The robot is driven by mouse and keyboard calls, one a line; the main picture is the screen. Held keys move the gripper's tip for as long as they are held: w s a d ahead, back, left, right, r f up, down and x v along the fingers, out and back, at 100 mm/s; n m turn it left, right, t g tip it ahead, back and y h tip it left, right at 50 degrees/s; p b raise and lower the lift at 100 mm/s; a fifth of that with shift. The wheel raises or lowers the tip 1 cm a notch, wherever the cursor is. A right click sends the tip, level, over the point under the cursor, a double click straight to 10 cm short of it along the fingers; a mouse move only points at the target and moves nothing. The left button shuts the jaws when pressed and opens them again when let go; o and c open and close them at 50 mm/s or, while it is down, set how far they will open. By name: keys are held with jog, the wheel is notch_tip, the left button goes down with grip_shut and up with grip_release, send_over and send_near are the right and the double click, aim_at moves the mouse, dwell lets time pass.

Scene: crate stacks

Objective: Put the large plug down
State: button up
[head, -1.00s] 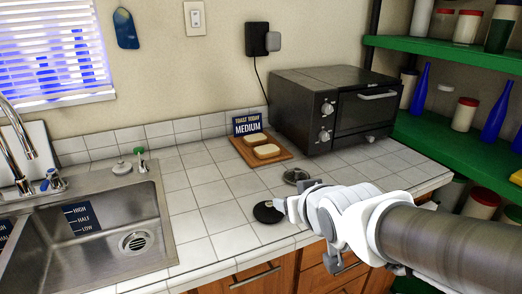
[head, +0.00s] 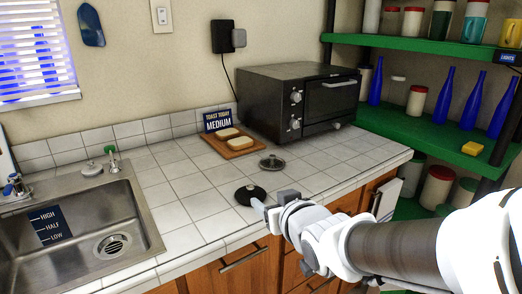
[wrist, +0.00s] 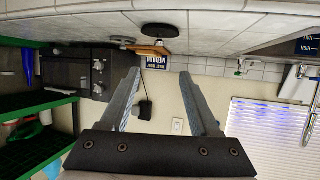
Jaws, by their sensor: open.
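A black round plug (head: 250,195) with a small knob lies on the white tiled counter (head: 195,220), near its front edge. It looks the larger of two plugs there. A grey metal plug (head: 271,163) lies farther back on the tiles. My gripper (head: 272,203) is open at the counter's front edge, just right of the black plug. In the wrist view, which is upside down, the black plug (wrist: 160,30) shows beyond my open fingers (wrist: 160,76), with nothing between them. Whether a fingertip touches the plug is hard to tell.
The steel sink (head: 140,215) is at the left, with a drain and a level label. A toaster oven (head: 300,100) and a wooden board (head: 231,146) with bread stand at the back. Green shelves (head: 375,132) with bottles and jars are at the right. The tiles between sink and plugs are clear.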

aim_at(251, 187)
jog(key=p+x, duration=0.4)
jog(key=x, duration=1.3)
jog(key=shift+w+f+p, duration=0.1)
jog(key=shift+f+p, duration=0.15)
jog(key=shift+p, duration=0.1)
grip_shut()
